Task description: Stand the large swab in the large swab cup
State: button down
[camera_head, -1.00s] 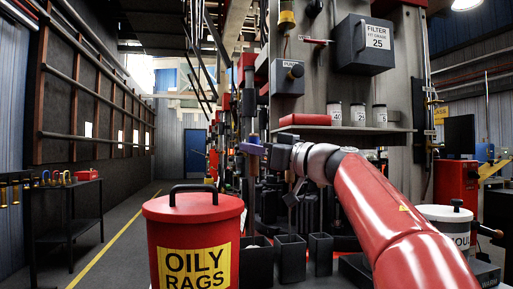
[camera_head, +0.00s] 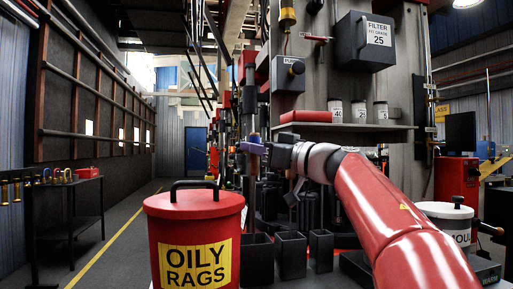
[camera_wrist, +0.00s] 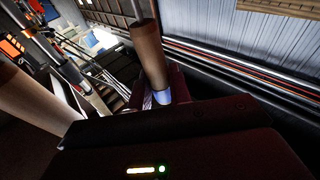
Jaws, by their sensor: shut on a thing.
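My gripper (camera_head: 258,148) is shut on the swab, raised in front of the machine and above the row of dark cups. In the wrist view the swab (camera_wrist: 150,55) shows as a brown handle with a thin rod beyond it and a blue-white part at the jaws. Dark square cups stand below: a wider left cup (camera_head: 257,259), a middle cup (camera_head: 291,256) and a narrower right cup (camera_head: 321,250). I see no size labels on them.
A red OILY RAGS bin (camera_head: 195,238) stands at the front left, close beside the cups. A shelf (camera_head: 350,127) with small white jars and a red box is above my gripper's right. A white lidded pot (camera_head: 446,220) stands at the right. The aisle at the left is clear.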

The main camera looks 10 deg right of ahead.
jog(key=c, duration=1.2)
grip_release()
jog(key=shift+f, duration=0.1)
jog(key=b+v, duration=0.1)
jog(key=v, duration=0.6)
jog(key=shift+s+d, duration=0.25)
jog(key=shift+s, duration=0.05)
jog(key=shift+f, duration=0.1)
